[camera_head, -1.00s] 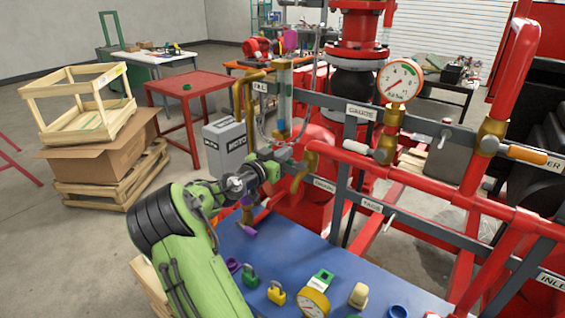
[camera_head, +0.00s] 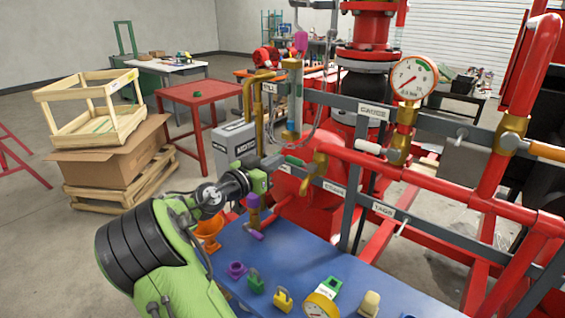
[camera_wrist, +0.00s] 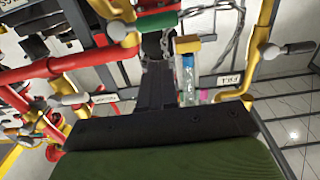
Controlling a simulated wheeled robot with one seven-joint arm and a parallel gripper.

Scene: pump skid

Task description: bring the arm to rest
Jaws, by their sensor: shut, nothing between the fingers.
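My green and black arm comes in from the lower left in the head view. My gripper (camera_head: 270,165) is at its end, above the back edge of the blue table and in front of the pipework. In the wrist view the dark fingers of my gripper (camera_wrist: 155,82) are together with nothing between them. A green handle (camera_head: 293,160) shows close by the fingertips in the head view. It also shows beyond them in the wrist view (camera_wrist: 157,22). I cannot tell the exact gap between them.
The blue table (camera_head: 290,262) carries padlocks, a loose gauge (camera_head: 320,304) and other small parts. Red pipes and a grey rail with a pressure gauge (camera_head: 414,78) stand to the right. A red table (camera_head: 200,92) and a wooden crate (camera_head: 92,128) stand at the left, with open floor around.

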